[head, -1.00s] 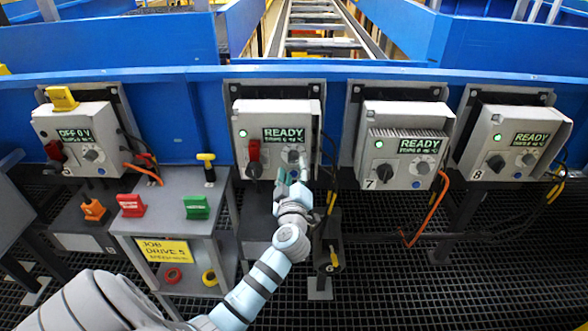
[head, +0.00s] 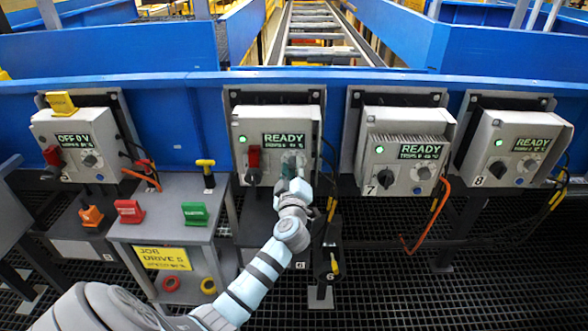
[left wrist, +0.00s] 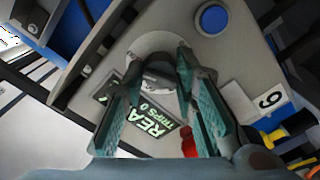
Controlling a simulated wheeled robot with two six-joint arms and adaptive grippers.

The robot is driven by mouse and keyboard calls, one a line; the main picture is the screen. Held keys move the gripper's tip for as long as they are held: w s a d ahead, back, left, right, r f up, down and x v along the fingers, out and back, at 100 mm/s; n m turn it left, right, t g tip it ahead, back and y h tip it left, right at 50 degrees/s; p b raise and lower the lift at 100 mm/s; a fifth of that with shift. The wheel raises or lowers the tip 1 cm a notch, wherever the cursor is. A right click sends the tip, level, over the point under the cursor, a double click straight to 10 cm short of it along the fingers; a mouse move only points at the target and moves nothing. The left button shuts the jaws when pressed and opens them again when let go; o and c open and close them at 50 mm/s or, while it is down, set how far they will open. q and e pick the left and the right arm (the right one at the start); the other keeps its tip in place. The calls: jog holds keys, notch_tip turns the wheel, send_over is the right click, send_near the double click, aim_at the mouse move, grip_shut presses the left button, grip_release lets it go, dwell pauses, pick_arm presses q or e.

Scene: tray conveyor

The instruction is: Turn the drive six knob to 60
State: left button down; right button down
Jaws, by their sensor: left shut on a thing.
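The drive six box (head: 258,140) is the grey box second from the left in the head view, with a green READY display (head: 284,140) and a lit green lamp. My left gripper (head: 293,170) is at the dial on its lower right and hides most of the knob. In the left wrist view the fingers (left wrist: 188,75) are shut on the dark knob (left wrist: 194,62), in front of a pale round dial (left wrist: 158,44). The dial's numbers cannot be read. The label 6 (left wrist: 269,98) shows at the right. My right gripper is not in view.
A red-handled switch (head: 253,160) sits left of the knob, and a blue button (left wrist: 211,19) is near it. Drive seven (head: 400,155) stands to the right with an orange cable. A grey stand (head: 170,225) with red and green blocks is at the left.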

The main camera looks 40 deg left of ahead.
pick_arm(q)
jog(key=n+p, duration=0.3)
jog(key=shift+r+n, duration=0.1)
jog(key=shift+n, duration=0.2)
jog(key=n+p, duration=0.1)
jog(key=n, duration=0.2)
jog(key=shift+n+p, duration=0.3)
jog(key=shift+p, duration=0.1)
jog(key=n+p, duration=0.1)
jog(key=n, duration=0.3)
jog(key=shift+n, duration=0.3)
jog(key=n, duration=0.5)
jog(key=shift+n, duration=0.4)
jog(key=c, duration=1.3)
grip_release()
